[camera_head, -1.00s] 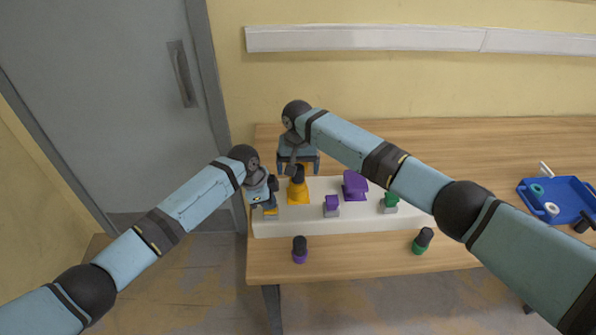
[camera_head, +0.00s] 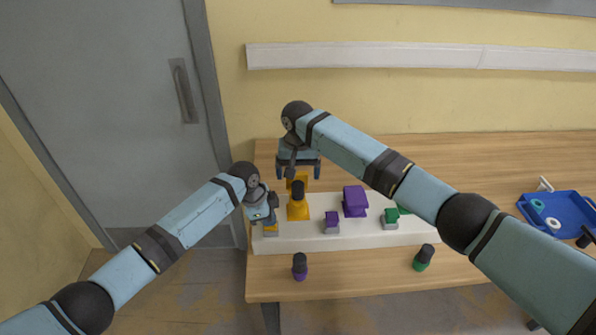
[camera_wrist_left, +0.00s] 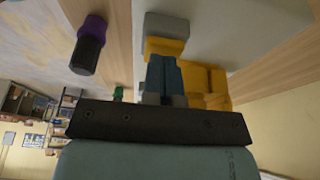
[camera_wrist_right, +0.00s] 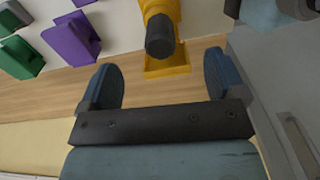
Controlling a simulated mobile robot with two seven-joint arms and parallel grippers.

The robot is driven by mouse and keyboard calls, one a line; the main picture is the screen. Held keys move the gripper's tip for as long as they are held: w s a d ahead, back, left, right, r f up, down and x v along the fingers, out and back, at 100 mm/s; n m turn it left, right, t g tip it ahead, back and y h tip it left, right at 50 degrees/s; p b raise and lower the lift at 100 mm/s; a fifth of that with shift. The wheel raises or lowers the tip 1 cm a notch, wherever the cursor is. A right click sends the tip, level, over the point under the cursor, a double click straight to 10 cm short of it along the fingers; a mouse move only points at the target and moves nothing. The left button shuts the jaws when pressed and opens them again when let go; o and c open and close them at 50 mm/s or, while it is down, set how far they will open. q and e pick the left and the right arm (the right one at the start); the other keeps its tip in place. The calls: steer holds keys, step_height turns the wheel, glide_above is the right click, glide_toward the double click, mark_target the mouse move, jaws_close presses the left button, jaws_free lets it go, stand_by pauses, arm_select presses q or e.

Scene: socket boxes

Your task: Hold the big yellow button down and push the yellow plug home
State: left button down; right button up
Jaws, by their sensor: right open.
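The yellow button (camera_head: 270,229) is on a grey base at the left end of the white board (camera_head: 385,238). In the left wrist view, the fingertips of my left gripper (camera_wrist_left: 164,72) are together against the yellow button (camera_wrist_left: 168,48); how far it is pressed is unclear. The yellow plug's dark handle (camera_head: 297,188) stands at the yellow socket box (camera_head: 298,210). I cannot tell how deep the plug sits. My right gripper (camera_head: 298,170) is open and empty behind it. In the right wrist view, the dark handle (camera_wrist_right: 160,36) lies ahead, between the spread fingers and apart from them.
A purple box (camera_head: 355,200), purple button (camera_head: 332,220) and green button (camera_head: 391,216) are further right on the board. A purple plug (camera_head: 300,266) and green plug (camera_head: 423,257) stand in front. A blue tray (camera_head: 560,212) sits far right. Bare table lies between.

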arm_select(q)
steer(key=shift+r+p, duration=0.55)
arm_select(e)
steer(key=shift+w+r, duration=0.1)
steer(key=shift+r, duration=0.4)
arm_select(q)
steer(key=shift+r+p, duration=2.5)
steer(key=shift+r, duration=0.4)
arm_select(e)
steer(key=shift+r, duration=2.5)
